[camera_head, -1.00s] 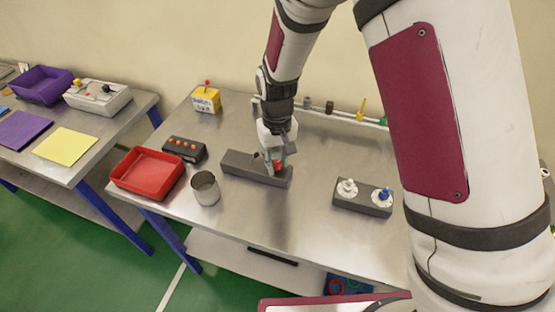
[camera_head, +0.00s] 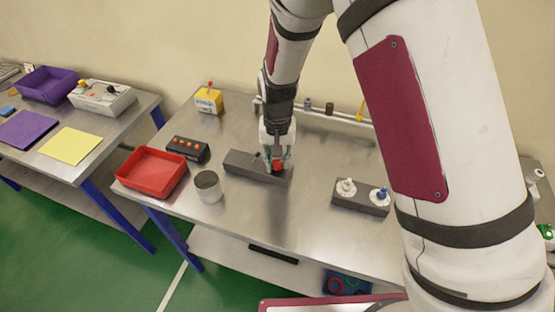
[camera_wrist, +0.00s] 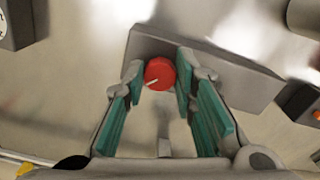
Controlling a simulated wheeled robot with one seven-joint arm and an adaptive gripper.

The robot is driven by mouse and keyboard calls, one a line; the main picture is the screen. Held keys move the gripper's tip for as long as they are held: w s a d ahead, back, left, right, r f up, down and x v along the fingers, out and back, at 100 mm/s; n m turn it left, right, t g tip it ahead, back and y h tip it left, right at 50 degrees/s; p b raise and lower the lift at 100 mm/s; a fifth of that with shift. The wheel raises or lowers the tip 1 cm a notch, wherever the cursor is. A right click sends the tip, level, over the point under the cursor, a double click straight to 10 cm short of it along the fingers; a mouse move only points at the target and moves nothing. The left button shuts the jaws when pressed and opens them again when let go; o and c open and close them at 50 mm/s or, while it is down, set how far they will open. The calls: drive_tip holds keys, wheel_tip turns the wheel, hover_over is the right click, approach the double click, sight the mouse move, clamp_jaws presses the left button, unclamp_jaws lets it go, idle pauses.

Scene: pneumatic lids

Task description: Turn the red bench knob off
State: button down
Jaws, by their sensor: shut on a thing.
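The red bench knob (camera_head: 277,166) sits on a grey block (camera_head: 240,162) on the metal bench. In the wrist view the knob (camera_wrist: 159,73) is round with a white pointer line aimed toward the lower left, and the grey block (camera_wrist: 235,77) runs behind it. My gripper (camera_head: 276,161) is over the block's right end with its fingers down around the knob. In the wrist view my gripper (camera_wrist: 158,82) has a teal-padded finger on either side of the knob, shut on it. The wrist hides part of the block in the head view.
A metal cup (camera_head: 208,187), a red tray (camera_head: 152,172) and a black button box (camera_head: 188,148) stand to the left. A yellow box (camera_head: 209,100) stands at the back. The bench front is bare.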

sight(277, 164)
drive_tip(key=c, duration=1.3)
unclamp_jaws()
drive_tip(key=shift+r, duration=6.05)
